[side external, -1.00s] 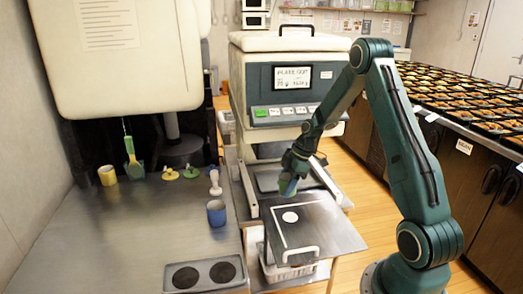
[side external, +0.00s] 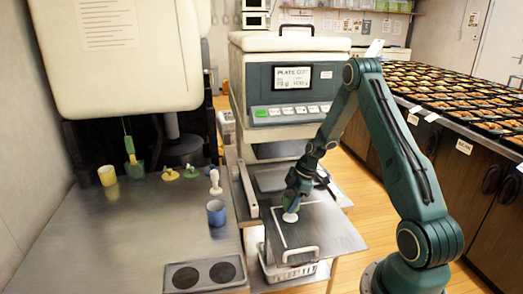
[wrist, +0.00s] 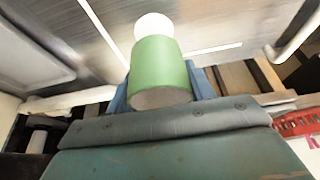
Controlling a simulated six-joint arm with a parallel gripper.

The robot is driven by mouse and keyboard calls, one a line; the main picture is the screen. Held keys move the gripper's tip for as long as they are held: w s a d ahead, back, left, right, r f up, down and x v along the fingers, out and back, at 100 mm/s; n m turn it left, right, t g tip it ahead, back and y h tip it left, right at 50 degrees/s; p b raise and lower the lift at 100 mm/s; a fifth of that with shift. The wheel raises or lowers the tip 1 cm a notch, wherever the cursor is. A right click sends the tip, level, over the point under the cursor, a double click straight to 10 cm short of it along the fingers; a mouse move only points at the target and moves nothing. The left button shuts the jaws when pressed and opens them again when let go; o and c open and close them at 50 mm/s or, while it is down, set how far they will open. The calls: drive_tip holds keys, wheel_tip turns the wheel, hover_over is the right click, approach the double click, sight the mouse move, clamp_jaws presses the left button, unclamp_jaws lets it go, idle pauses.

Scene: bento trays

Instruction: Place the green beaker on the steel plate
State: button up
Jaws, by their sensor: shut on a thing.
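The green beaker (wrist: 162,72) is between the blue fingers of my gripper (wrist: 163,88) in the wrist view, its near end facing the camera. In the side view my gripper (side external: 291,207) is low over the steel plate (side external: 328,232), close to the white round spot (side external: 290,217). The spot also shows just beyond the beaker in the wrist view (wrist: 154,25). The beaker is mostly hidden by my gripper in the side view. I cannot tell whether it touches the plate.
A blue cup (side external: 216,213) and a white upright piece (side external: 215,182) stand on the counter to the left. A yellow cup (side external: 107,176) is farther left. A raised handle (side external: 300,254) edges the plate's front. The machine (side external: 290,90) stands behind. The plate's right part is clear.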

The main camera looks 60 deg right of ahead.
drive_tip(key=shift+f, duration=1.9)
drive_tip(key=shift+f, duration=0.2)
drive_tip(key=o, duration=1)
drive_tip(key=shift+c, duration=0.2)
drive_tip(key=shift+r, duration=0.1)
drive_tip(key=v, duration=1.2)
drive_tip(key=shift+r, duration=0.15)
